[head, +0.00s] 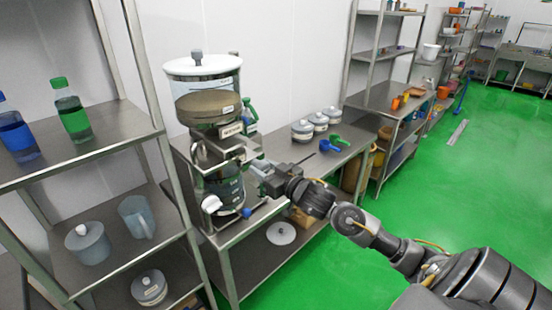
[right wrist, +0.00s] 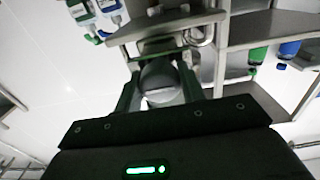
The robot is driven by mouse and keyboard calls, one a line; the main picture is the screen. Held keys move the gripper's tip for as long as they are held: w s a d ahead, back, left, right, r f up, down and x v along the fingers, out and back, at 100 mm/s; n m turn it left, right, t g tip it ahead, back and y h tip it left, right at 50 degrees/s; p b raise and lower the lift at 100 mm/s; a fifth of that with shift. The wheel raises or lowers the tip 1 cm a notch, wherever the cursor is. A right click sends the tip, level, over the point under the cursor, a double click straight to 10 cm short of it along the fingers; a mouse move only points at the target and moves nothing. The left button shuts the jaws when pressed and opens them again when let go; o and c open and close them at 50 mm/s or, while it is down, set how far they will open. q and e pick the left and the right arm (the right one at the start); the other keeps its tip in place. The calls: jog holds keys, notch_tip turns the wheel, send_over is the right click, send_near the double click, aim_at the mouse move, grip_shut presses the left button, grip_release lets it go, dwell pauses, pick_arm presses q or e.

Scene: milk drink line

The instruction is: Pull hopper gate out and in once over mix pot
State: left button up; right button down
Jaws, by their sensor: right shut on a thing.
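The hopper (head: 208,105) is a clear cylinder with a white lid and brown powder inside, on a metal stand on the steel table. The mix pot (head: 222,185) stands under it, partly hidden by the stand. My right gripper (head: 258,168) reaches in from the right at the hopper stand, just right of and above the pot. In the right wrist view, its fingers (right wrist: 161,88) are closed on a grey rounded handle (right wrist: 160,82), which seems to belong to the hopper gate. The gate plate itself is hard to make out. My left gripper is not in view.
Several lidded jars (head: 303,130) and blue and green scoops (head: 329,146) are farther along the table. A shelf rack (head: 120,140) with bottles and jugs stands close on the left. A green bottle (head: 249,112) is behind the hopper. The green floor (head: 440,200) is open at right.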

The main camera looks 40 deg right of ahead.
jog(key=shift+f, duration=0.1)
jog(key=c, duration=1.3)
grip_release()
jog(key=o, duration=0.4)
jog(key=shift+s, duration=0.15)
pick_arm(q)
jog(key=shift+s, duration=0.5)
pick_arm(e)
jog(key=shift+o, duration=0.2)
jog(key=shift+s, duration=0.2)
pick_arm(q)
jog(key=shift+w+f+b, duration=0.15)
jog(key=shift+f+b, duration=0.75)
jog(key=shift+b, duration=0.05)
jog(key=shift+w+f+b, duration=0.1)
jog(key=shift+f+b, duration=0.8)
pick_arm(e)
jog(key=s+d, duration=0.1)
jog(key=s, duration=0.9)
jog(key=shift+s+d, duration=0.2)
jog(key=shift+d, duration=0.05)
